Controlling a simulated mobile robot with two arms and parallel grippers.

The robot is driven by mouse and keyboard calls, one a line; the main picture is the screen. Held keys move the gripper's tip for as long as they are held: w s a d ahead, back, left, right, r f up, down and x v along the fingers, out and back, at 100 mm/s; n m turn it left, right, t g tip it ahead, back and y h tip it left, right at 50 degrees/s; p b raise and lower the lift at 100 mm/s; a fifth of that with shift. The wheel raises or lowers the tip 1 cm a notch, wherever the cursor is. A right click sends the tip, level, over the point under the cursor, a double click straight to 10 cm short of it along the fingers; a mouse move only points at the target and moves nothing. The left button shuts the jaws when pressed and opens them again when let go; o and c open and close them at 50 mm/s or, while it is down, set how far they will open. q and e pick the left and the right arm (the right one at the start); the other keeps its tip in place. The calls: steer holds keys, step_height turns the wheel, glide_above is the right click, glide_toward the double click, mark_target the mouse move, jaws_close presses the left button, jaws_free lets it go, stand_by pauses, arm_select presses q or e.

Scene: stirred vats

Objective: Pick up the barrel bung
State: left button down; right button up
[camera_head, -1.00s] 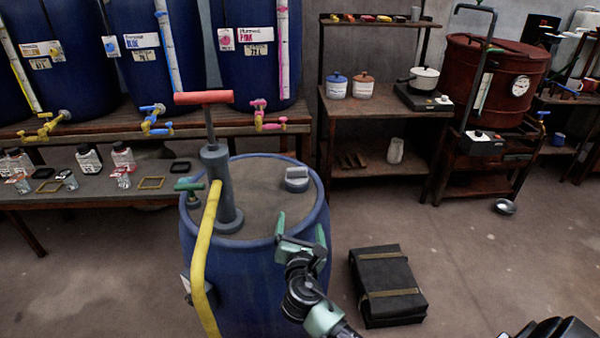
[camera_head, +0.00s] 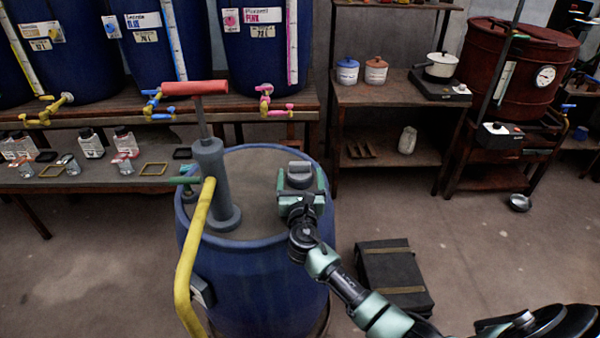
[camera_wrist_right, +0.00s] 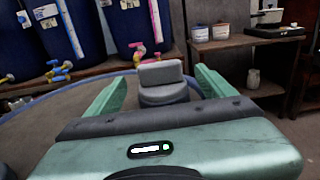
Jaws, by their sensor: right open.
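The barrel bung (camera_head: 299,175) is a grey round plug with a raised grip bar. It sits on the top of the blue barrel (camera_head: 262,291), right of the hand pump. It also shows in the right wrist view (camera_wrist_right: 163,84). My right gripper (camera_head: 301,186) is over the barrel top with its green fingers open, one on each side of the bung. In the right wrist view the bung stands between the fingertips (camera_wrist_right: 160,82), with a gap visible on both sides. The bung's lower part is partly hidden by the gripper in the head view. My left gripper is not in view.
A grey pump (camera_head: 213,180) with a red handle and a yellow hose (camera_head: 190,262) stands on the barrel's left. A black case (camera_head: 394,273) lies on the floor at right. Benches with vats and a shelf (camera_head: 397,95) stand behind.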

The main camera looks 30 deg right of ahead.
steer(key=shift+x, duration=1.15)
steer(key=c, duration=1.5)
steer(key=shift+o, duration=0.2)
